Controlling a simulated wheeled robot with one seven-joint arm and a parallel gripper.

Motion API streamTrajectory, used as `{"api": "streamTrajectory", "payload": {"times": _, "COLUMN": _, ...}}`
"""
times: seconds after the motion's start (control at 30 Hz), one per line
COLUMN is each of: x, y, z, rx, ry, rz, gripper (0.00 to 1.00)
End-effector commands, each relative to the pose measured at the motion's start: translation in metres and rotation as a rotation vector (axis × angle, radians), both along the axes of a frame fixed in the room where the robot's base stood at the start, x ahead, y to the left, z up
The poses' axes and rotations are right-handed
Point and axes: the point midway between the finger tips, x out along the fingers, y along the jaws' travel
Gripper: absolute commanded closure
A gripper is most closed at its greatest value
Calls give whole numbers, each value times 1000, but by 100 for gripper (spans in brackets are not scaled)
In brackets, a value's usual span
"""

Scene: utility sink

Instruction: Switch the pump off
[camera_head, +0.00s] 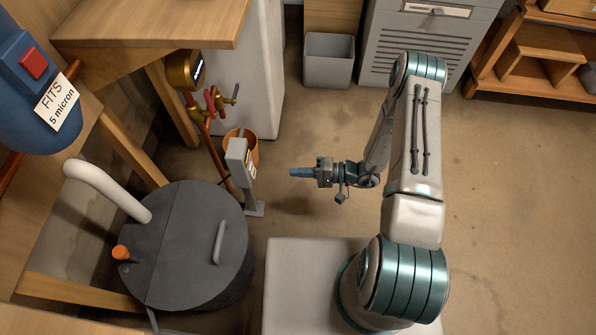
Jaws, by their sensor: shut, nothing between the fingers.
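A grey switch box (238,158) stands upright on a slim post beside the dark round tank. The switch's own lever or position is too small to tell. The dark grey lidded tank (190,235), perhaps the pump's basin, has a white pipe (105,188), an orange cap (121,252) and a handle on its lid. My gripper (293,172) is shut and empty. It points left toward the switch box, a short gap to the right of it, and does not appear to touch it.
Copper pipes with a brass meter (184,70) and red valve handles (213,100) rise behind the box. An orange pot (243,143) is just behind it. A blue filter housing (38,90) hangs at upper left. A grey bin (329,62) stands at the back. Floor to the right is clear.

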Motion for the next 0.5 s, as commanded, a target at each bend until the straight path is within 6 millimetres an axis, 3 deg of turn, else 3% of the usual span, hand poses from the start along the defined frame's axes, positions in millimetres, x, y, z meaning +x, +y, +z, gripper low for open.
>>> {"api": "streamTrajectory", "payload": {"times": 0.3, "x": 4, "y": 68, "z": -11, "rx": 2, "ry": -1, "rz": 4, "gripper": 100}}
{"api": "streamTrajectory", "payload": {"times": 0.5, "x": 7, "y": 96, "z": -14, "rx": 1, "ry": -2, "rz": 2, "gripper": 100}}
